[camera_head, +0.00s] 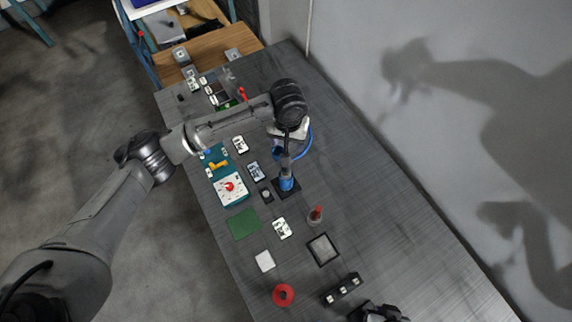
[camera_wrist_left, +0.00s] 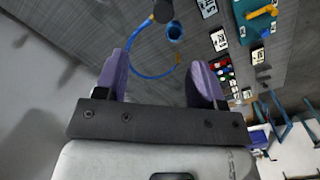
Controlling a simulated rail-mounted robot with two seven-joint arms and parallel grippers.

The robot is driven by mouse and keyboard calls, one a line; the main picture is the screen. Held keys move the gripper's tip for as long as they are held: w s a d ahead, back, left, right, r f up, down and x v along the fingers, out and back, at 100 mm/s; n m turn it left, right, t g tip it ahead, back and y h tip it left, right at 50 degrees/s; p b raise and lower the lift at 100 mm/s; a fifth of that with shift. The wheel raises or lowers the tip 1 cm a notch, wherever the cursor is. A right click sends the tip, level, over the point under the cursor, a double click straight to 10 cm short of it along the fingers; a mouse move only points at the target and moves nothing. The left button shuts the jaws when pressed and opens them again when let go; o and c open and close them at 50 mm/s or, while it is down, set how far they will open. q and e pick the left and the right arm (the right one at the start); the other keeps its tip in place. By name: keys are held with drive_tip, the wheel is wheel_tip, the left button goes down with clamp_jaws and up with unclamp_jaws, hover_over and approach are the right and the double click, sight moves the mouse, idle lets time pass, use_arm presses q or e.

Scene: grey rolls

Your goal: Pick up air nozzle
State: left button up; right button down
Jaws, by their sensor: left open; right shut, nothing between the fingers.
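The air nozzle (camera_head: 286,161) is a dark, slim piece standing upright at a blue holder (camera_head: 287,184) on a black base, partly hidden by my left arm. A blue hose (camera_head: 308,146) curves beside it. In the left wrist view the nozzle's dark end (camera_wrist_left: 163,11) is at the top edge, next to the blue holder (camera_wrist_left: 174,32). My left gripper (camera_wrist_left: 160,72) is open and empty, its purple fingers apart, with the hose curving past the fingertips. In the head view it is mostly hidden behind its wrist. My right gripper (camera_head: 380,313) is shut and empty at the bottom edge.
A teal board (camera_head: 228,189) with a red knob, a green square (camera_head: 244,223) and small cards lie left of the holder. A red-topped piece (camera_head: 316,214), a black-framed tray (camera_head: 323,249) and a red ring (camera_head: 283,294) lie nearer. The table's right side is largely clear beside the wall.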

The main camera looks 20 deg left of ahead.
use_arm(q)
wheel_tip(320, 180, down, 9)
drive_tip(key=shift+s+r+n, duration=0.1)
drive_tip(key=shift+r+n, duration=0.1)
drive_tip(key=shift+n, duration=0.9)
drive_tip(key=f, duration=0.3)
drive_tip(key=shift+s+a+f, duration=0.2)
drive_tip(key=shift+s+f, duration=0.05)
drive_tip(key=shift+f, duration=0.85)
drive_tip(key=shift+c, duration=0.4)
drive_tip(key=c, duration=1)
